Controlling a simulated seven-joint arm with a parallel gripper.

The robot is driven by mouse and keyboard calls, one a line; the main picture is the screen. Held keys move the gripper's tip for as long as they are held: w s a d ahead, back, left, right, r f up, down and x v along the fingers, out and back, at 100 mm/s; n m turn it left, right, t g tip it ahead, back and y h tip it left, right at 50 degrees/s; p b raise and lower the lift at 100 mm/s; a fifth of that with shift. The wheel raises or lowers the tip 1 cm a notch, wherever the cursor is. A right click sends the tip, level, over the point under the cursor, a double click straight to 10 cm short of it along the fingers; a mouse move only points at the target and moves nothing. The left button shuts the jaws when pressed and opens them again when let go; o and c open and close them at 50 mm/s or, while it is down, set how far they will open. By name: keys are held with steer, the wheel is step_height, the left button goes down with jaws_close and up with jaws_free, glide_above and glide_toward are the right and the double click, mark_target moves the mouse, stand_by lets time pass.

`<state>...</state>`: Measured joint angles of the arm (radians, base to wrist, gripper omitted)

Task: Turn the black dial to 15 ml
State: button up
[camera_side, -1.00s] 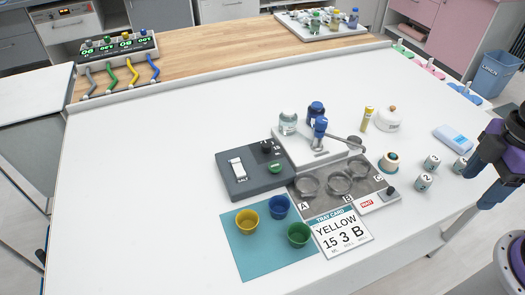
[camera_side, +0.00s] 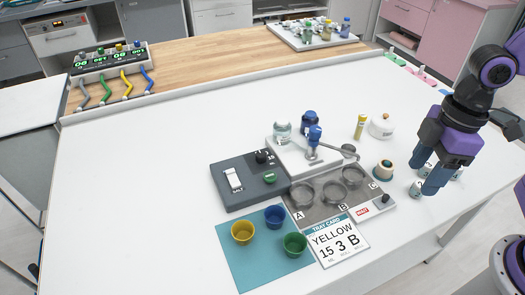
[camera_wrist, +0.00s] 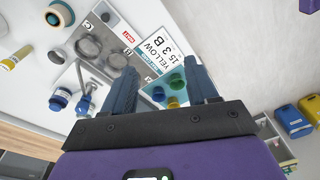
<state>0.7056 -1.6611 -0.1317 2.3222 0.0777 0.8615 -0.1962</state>
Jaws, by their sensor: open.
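The black dial (camera_side: 262,156) stands on top of a dark grey box (camera_side: 228,196), with small white numbers beside it; its setting is too small to read. The same box carries a white rocker switch (camera_side: 233,178) and a green button (camera_side: 270,177). My gripper (camera_side: 424,178) is open and empty at the right of the table, far right of the dial, with its fingers pointing down near the small numbered cups. In the wrist view my gripper (camera_wrist: 162,82) shows its two fingers apart; I cannot make out the dial there. The tray card (camera_side: 338,240) reads YELLOW 15 3 B.
A white stand with a blue-topped tap (camera_side: 314,137) and a swing arm is right of the box. Clear wells A, B, C are in front. Yellow (camera_side: 242,232), blue (camera_side: 274,215) and green (camera_side: 294,243) cups stand on a teal mat (camera_side: 245,272).

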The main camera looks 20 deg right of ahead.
steer(key=w+a+y, duration=0.1)
steer(key=w+a, duration=0.4)
steer(key=w, duration=0.3)
steer(key=w+a+y, duration=0.1)
steer(key=w+a, duration=0.4)
steer(key=w, duration=0.4)
steer(key=t, duration=0.2)
glide_toward(261, 154)
steer(key=shift+y, duration=0.4)
steer(key=x, duration=0.8)
steer(key=shift+w+d+f, duration=0.1)
steer(key=shift+d+f, duration=0.1)
steer(key=shift+f, duration=0.25)
steer(key=c, duration=1)
